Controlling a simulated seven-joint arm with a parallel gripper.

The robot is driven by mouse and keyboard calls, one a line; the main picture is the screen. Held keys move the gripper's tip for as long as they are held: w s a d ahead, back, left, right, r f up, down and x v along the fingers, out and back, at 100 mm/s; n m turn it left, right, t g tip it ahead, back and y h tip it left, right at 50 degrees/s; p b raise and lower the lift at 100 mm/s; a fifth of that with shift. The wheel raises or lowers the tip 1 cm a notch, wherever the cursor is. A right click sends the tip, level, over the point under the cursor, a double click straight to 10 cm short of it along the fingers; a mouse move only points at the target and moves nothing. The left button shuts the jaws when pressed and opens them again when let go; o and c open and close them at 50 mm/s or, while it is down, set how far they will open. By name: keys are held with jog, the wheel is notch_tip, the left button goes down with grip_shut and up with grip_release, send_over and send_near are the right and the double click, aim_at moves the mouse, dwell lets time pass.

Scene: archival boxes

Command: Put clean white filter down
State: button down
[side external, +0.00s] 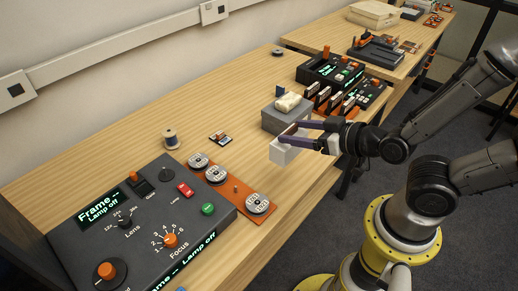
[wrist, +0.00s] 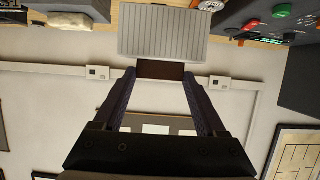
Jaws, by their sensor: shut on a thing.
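My gripper (side external: 288,136) is shut on the clean white filter (side external: 284,154), a pale block held in front of the bench. In the wrist view the filter (wrist: 164,32) shows a ribbed, light grey face beyond the fingertips (wrist: 160,70), with a dark brown strip between the fingers. In the side view my fingers cover part of the filter's top. It looks held in the air near the bench's front edge; whether it touches anything below cannot be told.
A grey box (side external: 282,121) with a cream lump (side external: 287,102) on it stands just behind the filter. Black equipment (side external: 330,72) stands to its right. An orange plate (side external: 236,189) with metal discs and a dark control panel (side external: 140,230) lie left. Bare wood lies behind.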

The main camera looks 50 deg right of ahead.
jog(key=shift+w+a+f, duration=0.15)
jog(key=shift+w+f, duration=1.65)
jog(key=shift+f, duration=0.15)
jog(key=shift+w+a+f, duration=0.15)
jog(key=shift+w+f, duration=1.7)
jog(key=shift+f, duration=0.1)
jog(key=shift+w+a+f, duration=0.15)
jog(key=shift+w+f, duration=1.65)
jog(key=shift+f, duration=0.15)
